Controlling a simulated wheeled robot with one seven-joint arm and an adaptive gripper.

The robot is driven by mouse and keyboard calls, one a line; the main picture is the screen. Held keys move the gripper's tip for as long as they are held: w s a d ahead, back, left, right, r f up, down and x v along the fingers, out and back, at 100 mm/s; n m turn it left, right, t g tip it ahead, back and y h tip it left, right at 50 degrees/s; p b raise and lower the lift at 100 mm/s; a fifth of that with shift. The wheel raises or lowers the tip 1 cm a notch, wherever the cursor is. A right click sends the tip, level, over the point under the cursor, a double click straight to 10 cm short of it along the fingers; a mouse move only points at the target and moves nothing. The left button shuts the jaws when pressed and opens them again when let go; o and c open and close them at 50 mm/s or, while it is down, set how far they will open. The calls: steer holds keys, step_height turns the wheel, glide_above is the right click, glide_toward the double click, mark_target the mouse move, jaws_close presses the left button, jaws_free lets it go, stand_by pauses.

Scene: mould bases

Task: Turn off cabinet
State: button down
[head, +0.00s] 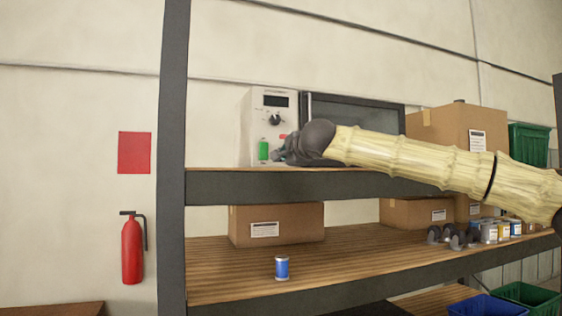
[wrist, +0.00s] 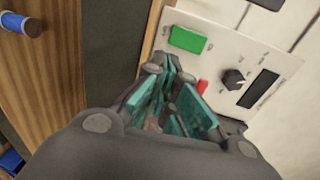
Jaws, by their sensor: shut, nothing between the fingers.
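The cabinet (head: 252,105) stands on the upper shelf, with a pale control panel at its left and a dark glass door (head: 350,112) at its right. The panel also shows in the wrist view (wrist: 215,55), with a green button (wrist: 187,39), a red button (wrist: 202,87), a dark knob (wrist: 233,79) and a dark display (wrist: 260,90). My gripper (head: 279,155) is shut and empty in front of the panel's lower right, just below the red button.
The shelf's dark front edge (head: 260,186) runs below my gripper, and a dark post (head: 174,130) stands left. A cardboard box (head: 440,125) and a green crate (head: 528,143) are right of the cabinet. A blue spool-like can (head: 282,268) stands on the lower shelf.

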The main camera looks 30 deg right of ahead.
steer(key=s+a+f+b, duration=0.1)
steer(key=s+a+b, duration=0.1)
steer(key=s, duration=0.4)
steer(key=shift+s+f, duration=0.15)
stand_by(0.4)
